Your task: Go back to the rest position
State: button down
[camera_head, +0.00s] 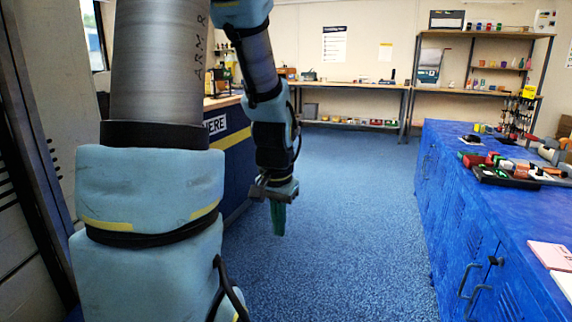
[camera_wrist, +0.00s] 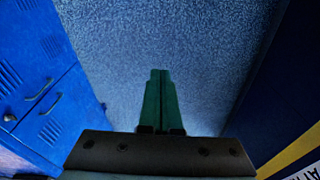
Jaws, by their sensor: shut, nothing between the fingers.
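My gripper (camera_head: 278,218) hangs from my arm in the middle of the head view, pointing down over the blue floor. Its green fingers are together with nothing between them. In the wrist view my gripper (camera_wrist: 160,75) also shows shut and empty, with only floor beyond the fingertips. It touches nothing.
A blue cabinet bench (camera_head: 540,215) with tools and small boxes stands to the right. A dark blue counter with a yellow stripe (camera_head: 232,140) stands left, close behind my arm. Shelves (camera_head: 480,35) and a long bench (camera_head: 345,84) line the back. The floor (camera_head: 345,200) between is clear.

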jog(key=s+a+n, duration=0.4)
jog(key=a, duration=0.1)
notch_tip(320, 180, up, 15)
jog(key=s+p, duration=0.1)
jog(key=p, duration=1.3)
jog(key=shift+a+f, duration=0.1)
